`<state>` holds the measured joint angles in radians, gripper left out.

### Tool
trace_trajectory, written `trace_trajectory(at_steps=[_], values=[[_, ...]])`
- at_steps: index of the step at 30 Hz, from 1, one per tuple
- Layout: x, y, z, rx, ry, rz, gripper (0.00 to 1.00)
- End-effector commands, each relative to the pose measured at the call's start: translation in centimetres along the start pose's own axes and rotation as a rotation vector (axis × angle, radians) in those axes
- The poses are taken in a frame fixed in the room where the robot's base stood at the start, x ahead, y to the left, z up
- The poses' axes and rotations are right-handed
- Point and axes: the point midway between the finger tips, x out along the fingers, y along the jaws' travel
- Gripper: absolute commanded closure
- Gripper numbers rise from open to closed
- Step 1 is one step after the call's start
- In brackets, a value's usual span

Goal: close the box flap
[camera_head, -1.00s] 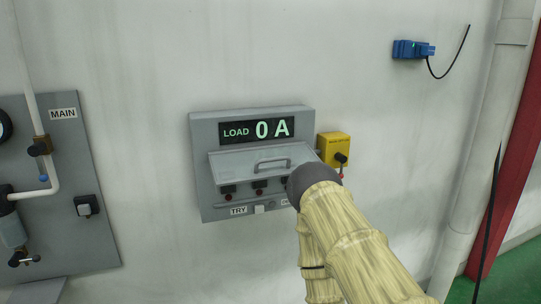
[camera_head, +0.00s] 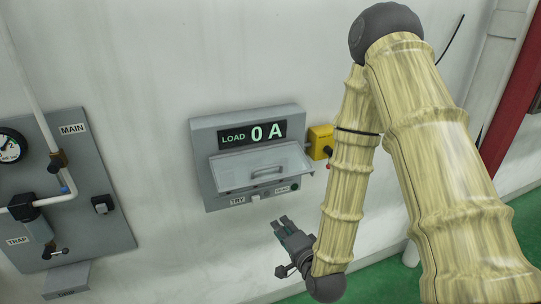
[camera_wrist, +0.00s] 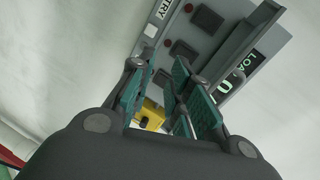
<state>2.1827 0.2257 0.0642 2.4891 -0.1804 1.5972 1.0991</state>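The box (camera_head: 203,160) is a grey wall unit with a lit "LOAD 0 A" display; part of it shows in the wrist view (camera_wrist: 222,62). Its flap (camera_head: 235,178) is a clear panel with a grey handle (camera_head: 268,172). The flap appears raised, sticking out from the box below the display; in the wrist view it looks nearly edge-on (camera_wrist: 242,42), with dark switches uncovered beside it. My gripper (camera_head: 279,222) is below the box, apart from the flap and handle. In the wrist view its fingers (camera_wrist: 163,78) are spread with nothing held between them.
A yellow switch box (camera_head: 320,140) is mounted just right of the box. A grey panel (camera_head: 100,235) with a gauge, pipe and valves hangs at left. A red post (camera_head: 508,110) stands at right. The wall below the box is bare apart from my arm.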

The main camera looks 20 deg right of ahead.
Motion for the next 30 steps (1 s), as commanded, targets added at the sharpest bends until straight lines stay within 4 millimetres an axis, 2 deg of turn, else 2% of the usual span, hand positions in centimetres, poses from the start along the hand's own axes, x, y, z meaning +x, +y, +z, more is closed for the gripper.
trace_trajectory(at_steps=[1, 3, 6, 9, 12, 30], values=[[-0.4, -3.8, -1.1, 0.049, 0.016, -0.054, 0.81], [-0.6, -6.8, -2.0, 0.114, 0.033, -0.120, 0.81], [-1.0, -10.1, -3.0, 0.186, 0.047, -0.193, 0.81], [-1.3, -11.9, -3.6, 0.230, 0.052, -0.237, 0.81], [-1.3, -12.5, -3.8, 0.247, 0.054, -0.257, 0.81], [0.2, -12.4, -3.7, 0.245, 0.052, -0.259, 0.81]])
